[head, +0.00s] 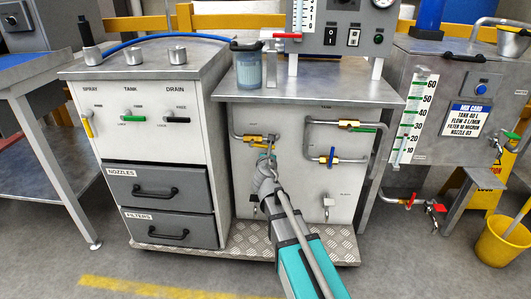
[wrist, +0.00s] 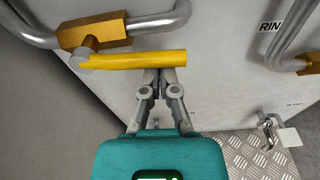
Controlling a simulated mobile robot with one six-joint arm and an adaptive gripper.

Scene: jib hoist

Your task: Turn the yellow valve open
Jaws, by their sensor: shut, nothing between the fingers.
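The yellow valve lever (wrist: 135,60) is a straight bar lying roughly along its pipe in the wrist view. It joins a brass valve body (wrist: 95,33) at its left end. In the head view the brass valve (head: 254,138) sits on a bent pipe on the middle cabinet's front, with my gripper partly covering it. My gripper (wrist: 160,72) is shut and empty. Its fingertips are at the lower edge of the lever, right of the lever's middle; I cannot tell whether they touch it. My gripper also shows in the head view (head: 269,156).
A green-handled valve (head: 356,126) and a blue-handled valve (head: 332,157) are to the right on the same panel. Padlocks (head: 328,201) hang below. Another yellow handle (head: 87,126) is on the left cabinet under "SPRAY". A tread-plate ledge (head: 225,246) runs below.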

